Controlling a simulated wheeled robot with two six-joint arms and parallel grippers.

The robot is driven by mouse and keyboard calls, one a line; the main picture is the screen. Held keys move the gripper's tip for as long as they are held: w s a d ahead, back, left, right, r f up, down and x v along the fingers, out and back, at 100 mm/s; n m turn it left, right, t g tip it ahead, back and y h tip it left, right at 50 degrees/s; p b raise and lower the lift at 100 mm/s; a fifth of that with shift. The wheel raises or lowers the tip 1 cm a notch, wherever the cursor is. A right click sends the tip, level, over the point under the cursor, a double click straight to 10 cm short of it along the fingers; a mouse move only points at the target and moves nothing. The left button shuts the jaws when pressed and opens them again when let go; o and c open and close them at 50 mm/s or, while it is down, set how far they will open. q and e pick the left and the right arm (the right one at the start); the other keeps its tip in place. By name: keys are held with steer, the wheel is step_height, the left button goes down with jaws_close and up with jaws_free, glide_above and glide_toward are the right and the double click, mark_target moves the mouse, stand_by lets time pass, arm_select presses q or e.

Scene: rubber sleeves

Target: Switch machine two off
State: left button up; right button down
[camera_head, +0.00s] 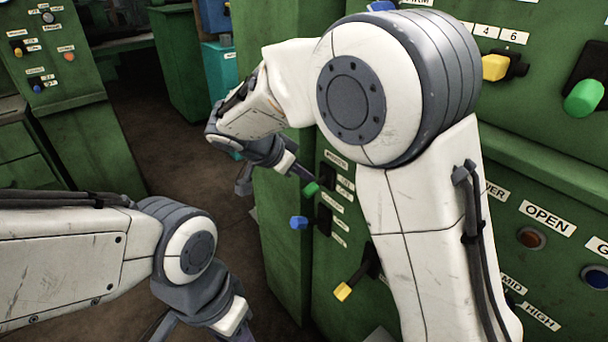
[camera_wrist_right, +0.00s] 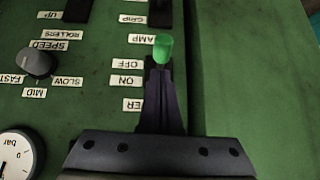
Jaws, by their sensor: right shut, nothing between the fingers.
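A green-tipped switch lever (camera_head: 312,188) is on the narrow side panel of the green machine, with small labels beside it. In the right wrist view the green tip (camera_wrist_right: 163,46) stands just beyond my finger ends, near OFF and ON labels (camera_wrist_right: 133,72). My right gripper (camera_head: 298,175) is shut and empty, its tips right at this lever; contact cannot be told. The closed fingers (camera_wrist_right: 161,75) hide the lever's lower part in the wrist view. My left gripper is at the bottom left, mostly cut off by the frame edge. Which machine is number two is not readable.
Below are a blue lever (camera_head: 299,222) and a yellow lever (camera_head: 343,291). My right arm covers much of the machine front, which carries a yellow knob (camera_head: 495,67) and a green knob (camera_head: 584,98). A speed dial (camera_wrist_right: 37,62) and gauge (camera_wrist_right: 14,155) sit beside the fingers.

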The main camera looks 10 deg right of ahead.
arm_select(q)
steer(key=shift+s+a+r+p, duration=0.1)
steer(key=shift+s+r+p, duration=0.1)
steer(key=shift+r+p, duration=0.45)
arm_select(e)
steer(key=v, duration=1.3)
steer(key=shift+s+r, duration=0.2)
steer(key=shift+r, duration=0.2)
